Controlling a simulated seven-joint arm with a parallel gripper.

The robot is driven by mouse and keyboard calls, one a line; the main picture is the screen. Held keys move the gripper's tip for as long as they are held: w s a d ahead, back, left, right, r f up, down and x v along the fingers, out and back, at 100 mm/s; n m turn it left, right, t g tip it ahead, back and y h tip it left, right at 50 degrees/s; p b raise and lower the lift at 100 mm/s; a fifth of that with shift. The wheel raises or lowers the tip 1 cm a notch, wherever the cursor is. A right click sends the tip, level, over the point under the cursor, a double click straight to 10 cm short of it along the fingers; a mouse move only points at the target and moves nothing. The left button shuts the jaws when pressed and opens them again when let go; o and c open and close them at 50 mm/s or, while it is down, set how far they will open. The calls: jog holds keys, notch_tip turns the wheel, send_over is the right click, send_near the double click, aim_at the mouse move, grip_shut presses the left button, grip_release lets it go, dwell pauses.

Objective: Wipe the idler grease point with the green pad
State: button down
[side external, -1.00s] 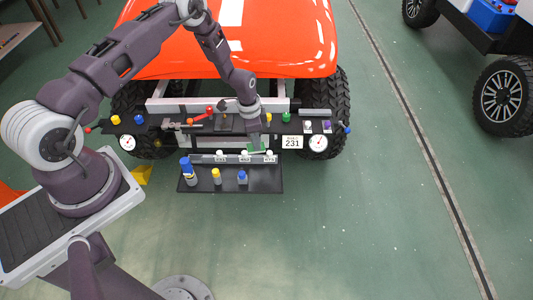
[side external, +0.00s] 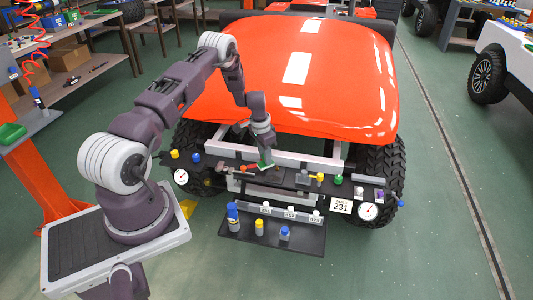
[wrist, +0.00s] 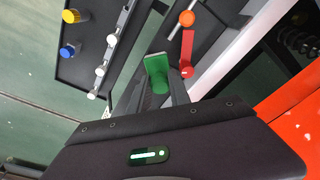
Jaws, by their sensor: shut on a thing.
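My gripper (side external: 265,158) points down at the front panel (side external: 290,180) of the orange-hooded cart. It is shut on the green pad (side external: 265,166); in the wrist view the pad (wrist: 157,68) sits between the fingertips. I cannot tell whether the pad touches the panel. I cannot tell which spot is the idler grease point.
A dark tray (side external: 235,231) below the panel holds blue and yellow bottles (wrist: 71,16) and a rail of labelled white knobs (wrist: 113,40). Gauges (side external: 368,211) and coloured knobs line the panel. A white frame bar (wrist: 230,62) runs behind it.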

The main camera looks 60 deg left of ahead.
aim_at(265, 166)
notch_tip(265, 166, down, 5)
jog(key=shift+w+d+f, duration=0.15)
jog(key=shift+f, duration=0.15)
jog(key=shift+w+d+f, duration=0.1)
jog(key=shift+w+d, duration=2.3)
jog(key=s+a, duration=0.5)
jog(key=shift+r, duration=4.15)
